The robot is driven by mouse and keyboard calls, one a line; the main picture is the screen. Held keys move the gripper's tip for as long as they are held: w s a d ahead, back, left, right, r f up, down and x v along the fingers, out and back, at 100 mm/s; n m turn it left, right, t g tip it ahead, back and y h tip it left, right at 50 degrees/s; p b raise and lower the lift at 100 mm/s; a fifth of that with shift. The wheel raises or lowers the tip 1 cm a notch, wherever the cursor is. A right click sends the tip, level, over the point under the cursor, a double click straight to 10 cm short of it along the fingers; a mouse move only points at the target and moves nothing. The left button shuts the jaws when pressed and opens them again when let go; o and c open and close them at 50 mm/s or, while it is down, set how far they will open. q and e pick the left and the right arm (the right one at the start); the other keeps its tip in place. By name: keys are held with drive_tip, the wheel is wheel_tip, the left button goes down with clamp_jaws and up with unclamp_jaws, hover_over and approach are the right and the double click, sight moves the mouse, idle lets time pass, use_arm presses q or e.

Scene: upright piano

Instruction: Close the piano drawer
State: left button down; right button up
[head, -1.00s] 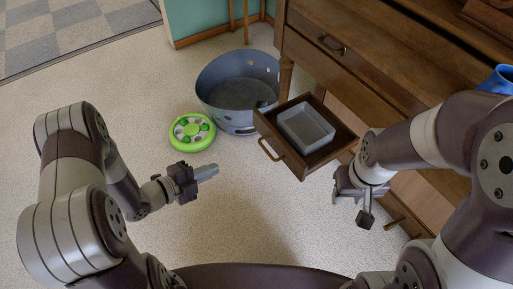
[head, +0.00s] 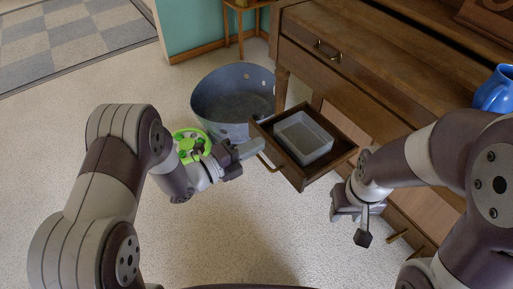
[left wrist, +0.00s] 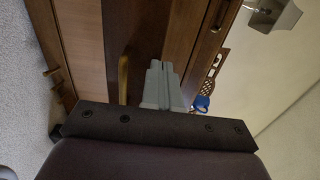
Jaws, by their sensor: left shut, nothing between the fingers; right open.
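The piano drawer (head: 331,172) is a dark wooden drawer pulled out from the piano's lower front, with a grey tray (head: 304,137) inside. Its brass handle (head: 267,163) is on the front panel. My left gripper (head: 250,149) is shut and empty, its fingertips close to the drawer front beside the handle; I cannot tell whether they touch. In the left wrist view the shut fingers (left wrist: 163,86) point toward dark wood, with the handle (left wrist: 123,80) just left of them. My right gripper (head: 356,222) is open, right of and below the drawer, holding nothing.
A blue-grey metal tub (head: 232,98) stands left of the drawer, and a green round toy (head: 186,146) lies behind my left wrist. The wooden piano (head: 370,70) fills the upper right, with a blue mug (head: 495,90) on it. The carpet in front is clear.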

use_arm(q)
drive_tip(key=shift+w+d, duration=0.25)
drive_tip(key=shift+d, duration=0.1)
drive_tip(key=shift+w+d, duration=0.3)
drive_tip(key=shift+d, duration=0.2)
drive_tip(key=b+x, duration=0.5)
drive_tip(key=x, duration=1.1)
drive_tip(key=shift+d+f, duration=0.1)
drive_tip(key=shift+f, duration=0.05)
drive_tip(key=shift+w+d, duration=0.55)
drive_tip(key=shift+b, duration=0.3)
